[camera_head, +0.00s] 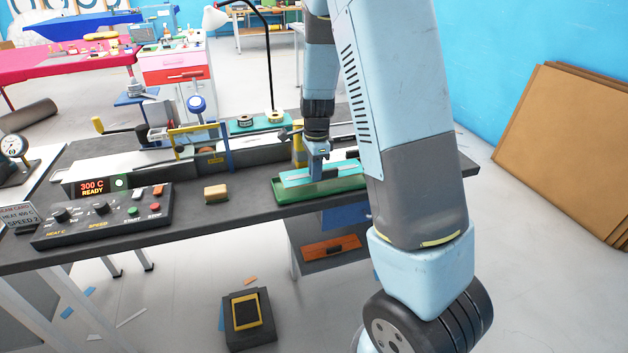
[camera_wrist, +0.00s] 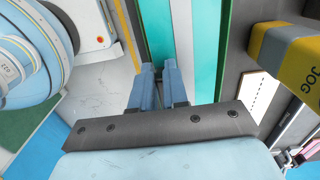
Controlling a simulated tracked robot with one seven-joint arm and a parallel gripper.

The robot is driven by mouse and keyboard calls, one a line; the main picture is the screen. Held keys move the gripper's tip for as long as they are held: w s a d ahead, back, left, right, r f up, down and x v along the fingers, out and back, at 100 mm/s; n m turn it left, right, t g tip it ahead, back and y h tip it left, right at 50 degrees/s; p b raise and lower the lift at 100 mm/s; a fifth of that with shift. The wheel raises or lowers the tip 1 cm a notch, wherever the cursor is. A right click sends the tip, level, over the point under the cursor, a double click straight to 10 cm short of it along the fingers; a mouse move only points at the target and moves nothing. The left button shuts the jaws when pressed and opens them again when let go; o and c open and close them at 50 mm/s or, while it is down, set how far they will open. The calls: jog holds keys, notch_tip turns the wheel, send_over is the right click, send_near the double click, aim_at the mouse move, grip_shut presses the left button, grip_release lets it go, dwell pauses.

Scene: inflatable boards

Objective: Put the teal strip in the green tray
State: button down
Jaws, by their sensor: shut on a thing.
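The green tray (camera_head: 322,189) sits near the front edge of the dark bench, right of centre in the head view. The teal strip (camera_head: 296,176), with a pale band along its middle, lies lengthwise within the tray's outline. My gripper (camera_head: 317,177) points down over the tray and is shut on the strip. In the wrist view the strip (camera_wrist: 203,50) runs away from my gripper (camera_wrist: 159,70), beside a green tray edge (camera_wrist: 224,35). I cannot tell whether the strip rests on the tray floor or hangs slightly above it.
A control panel (camera_head: 103,215) stands at the bench's left, and a tan block (camera_head: 216,193) lies between it and the tray. A long machine with a yellow post (camera_head: 299,147) stands behind the tray. A yellow JOG part (camera_wrist: 288,55) is close on the right in the wrist view.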

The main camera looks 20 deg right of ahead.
aim_at(298, 178)
jog(key=shift+w+a+f, duration=0.2)
jog(key=shift+w+f, duration=0.15)
jog(key=shift+f, duration=0.2)
jog(key=shift+w+f, duration=0.1)
jog(key=shift+f, duration=1.45)
jog(key=shift+f, duration=0.1)
jog(key=c, duration=1.1)
grip_release()
jog(key=shift+c, duration=0.2)
